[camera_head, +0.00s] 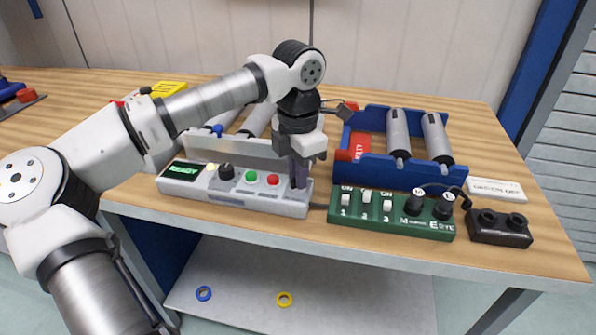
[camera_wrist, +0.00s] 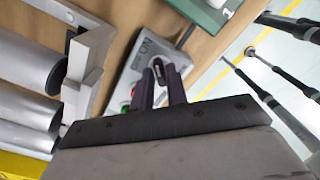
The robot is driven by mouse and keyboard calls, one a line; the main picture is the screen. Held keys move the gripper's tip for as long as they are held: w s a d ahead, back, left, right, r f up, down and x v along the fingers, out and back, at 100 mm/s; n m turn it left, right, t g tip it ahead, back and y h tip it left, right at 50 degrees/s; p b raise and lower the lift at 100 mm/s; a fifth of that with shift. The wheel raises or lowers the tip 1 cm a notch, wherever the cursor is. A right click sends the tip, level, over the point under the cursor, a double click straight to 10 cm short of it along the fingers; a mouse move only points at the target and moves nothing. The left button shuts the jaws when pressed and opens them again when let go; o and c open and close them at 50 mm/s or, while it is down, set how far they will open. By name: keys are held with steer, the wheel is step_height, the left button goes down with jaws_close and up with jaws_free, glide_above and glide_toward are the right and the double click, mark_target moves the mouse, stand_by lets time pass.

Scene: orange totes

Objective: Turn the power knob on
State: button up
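A light grey control panel (camera_head: 232,194) lies along the table's front edge, with a lit green READY display (camera_head: 184,171), a black knob (camera_head: 227,172), a green button (camera_head: 252,177) and a red button (camera_head: 273,180). My gripper (camera_head: 299,183) points down at the panel's right end and hides what is there in the head view. In the wrist view, a dark knob (camera_wrist: 158,70) shows between the two purple fingertips of my gripper (camera_wrist: 159,76), beside ON lettering on the panel (camera_wrist: 140,50). Whether the fingers press on this knob cannot be told.
A green switch box (camera_head: 390,213) with white switches and black knobs stands just right of the panel. A black two-knob block (camera_head: 500,228) is farther right. A blue rack (camera_head: 378,169) with grey cylinders stands behind. A yellow item (camera_head: 168,89) lies at the back left.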

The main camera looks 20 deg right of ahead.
steer(key=o, duration=0.3)
step_height(320, 180, up, 14)
stand_by(0.5)
steer(key=shift+f, duration=0.1)
